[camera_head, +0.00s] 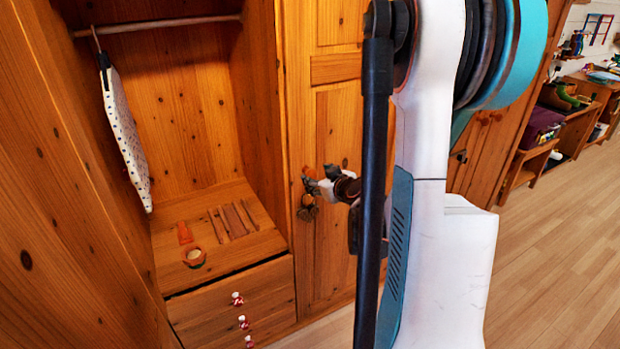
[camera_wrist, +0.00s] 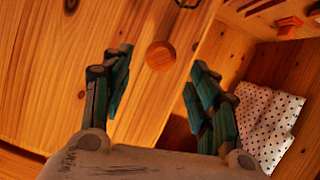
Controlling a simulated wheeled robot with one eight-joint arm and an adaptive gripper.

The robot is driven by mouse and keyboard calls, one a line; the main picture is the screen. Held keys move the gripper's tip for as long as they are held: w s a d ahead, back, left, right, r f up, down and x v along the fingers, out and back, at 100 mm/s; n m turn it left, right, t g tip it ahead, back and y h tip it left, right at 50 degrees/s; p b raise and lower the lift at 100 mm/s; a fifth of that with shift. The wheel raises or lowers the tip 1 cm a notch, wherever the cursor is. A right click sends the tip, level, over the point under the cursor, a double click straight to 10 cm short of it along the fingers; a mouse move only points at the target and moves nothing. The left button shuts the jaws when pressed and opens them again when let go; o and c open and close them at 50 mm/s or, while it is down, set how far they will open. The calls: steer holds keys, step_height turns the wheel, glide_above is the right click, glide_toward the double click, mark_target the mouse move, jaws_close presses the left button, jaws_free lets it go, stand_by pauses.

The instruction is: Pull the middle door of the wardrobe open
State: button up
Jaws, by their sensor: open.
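The middle door (camera_head: 335,115) of the wooden wardrobe stands right of the open left compartment and looks closed. Its round wooden knob (camera_wrist: 160,56) shows in the wrist view near the door's edge. My gripper (camera_head: 318,188) is at the door's front, beside the knob in the head view. In the wrist view my gripper (camera_wrist: 160,62) is open, with one dark green finger on each side of the knob and gaps between. The fingers do not appear to press on it. My arm hides the right part of the door in the head view.
The open left compartment (camera_head: 190,110) holds a hanging white dotted cloth (camera_head: 127,130), also in the wrist view (camera_wrist: 268,125). Drawers (camera_head: 230,305) with red-and-white knobs lie below. Another wooden door (camera_head: 480,150) and shelves (camera_head: 525,165) are to the right. The floor (camera_head: 555,250) at right is clear.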

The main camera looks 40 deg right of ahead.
mark_target(314, 175)
steer(key=b+x, duration=0.1)
steer(key=x, duration=0.5)
steer(key=shift+w+d+f, duration=0.15)
steer(key=shift+w, duration=0.2)
jaws_close()
steer(key=shift+s, duration=0.1)
